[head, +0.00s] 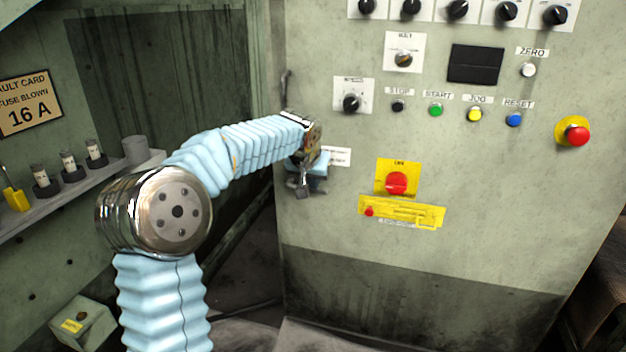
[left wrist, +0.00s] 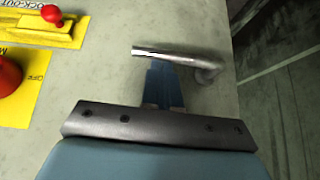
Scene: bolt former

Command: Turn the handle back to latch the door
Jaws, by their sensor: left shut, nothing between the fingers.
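The door is the pale green panel (head: 460,260), with its left edge beside a dark recess. A short metal lever handle (left wrist: 180,54) sits near that edge; in the left wrist view it lies nearly level, with its pivot at the right. In the head view the handle (head: 302,190) is small and partly hidden just below my left gripper (head: 316,172). My left gripper is shut and empty, its blue fingers (left wrist: 163,86) close against the lever's side. I cannot tell whether they touch it. My right gripper is not in view.
The panel carries knobs, coloured buttons, a red emergency stop (head: 578,134) and a yellow lock-out bar (head: 402,212) right of the handle. A shelf (head: 60,195) with fuses stands at left. A small box (head: 82,322) sits lower left. The panel's lower part is clear.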

